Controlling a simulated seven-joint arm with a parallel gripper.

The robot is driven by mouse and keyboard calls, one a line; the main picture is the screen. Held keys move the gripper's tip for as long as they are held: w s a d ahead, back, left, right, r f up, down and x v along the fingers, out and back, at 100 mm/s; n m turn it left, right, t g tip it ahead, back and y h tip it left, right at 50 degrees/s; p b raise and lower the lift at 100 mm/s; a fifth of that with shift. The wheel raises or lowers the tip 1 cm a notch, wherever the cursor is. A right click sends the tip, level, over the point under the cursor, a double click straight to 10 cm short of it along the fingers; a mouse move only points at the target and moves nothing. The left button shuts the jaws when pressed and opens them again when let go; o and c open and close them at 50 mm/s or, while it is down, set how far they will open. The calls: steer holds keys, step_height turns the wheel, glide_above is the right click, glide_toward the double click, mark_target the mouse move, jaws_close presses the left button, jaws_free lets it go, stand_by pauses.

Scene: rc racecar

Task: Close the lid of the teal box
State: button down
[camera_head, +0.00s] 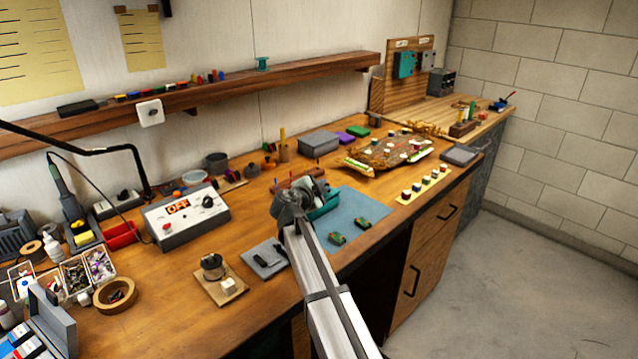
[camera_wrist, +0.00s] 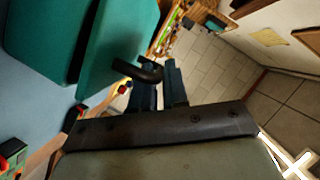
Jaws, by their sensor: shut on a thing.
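The teal box (camera_head: 328,206) stands on the blue mat (camera_head: 365,207) and is partly hidden behind my gripper (camera_head: 316,187) in the head view. In the wrist view the box body (camera_wrist: 38,40) fills the upper left. Its teal lid (camera_wrist: 115,48) shows as a flat panel at an angle to the body, so it looks at least partly open; how far is hard to tell. A dark bent handle (camera_wrist: 135,71) sticks out from the lid. My gripper (camera_wrist: 158,80) is shut on this handle, with its fingers on either side of the handle's end.
Two small green-and-orange parts (camera_head: 337,238) (camera_head: 362,223) lie on the mat. A grey box (camera_head: 319,143) stands behind, and a cluttered board (camera_head: 388,152) lies at the back right. Dark pieces on a grey pad (camera_head: 266,257) lie left of my arm. The mat's right part is clear.

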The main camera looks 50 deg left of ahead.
steer(key=shift+d+f+m+y, duration=0.2)
steer(key=shift+f+m+y, duration=0.15)
steer(key=shift+m, duration=0.15)
steer(key=c, duration=1.5)
jaws_free()
steer(key=v, duration=1.3)
steer(key=shift+s+d, duration=0.1)
steer(key=shift+s, duration=0.3)
steer(key=shift+w, duration=0.1)
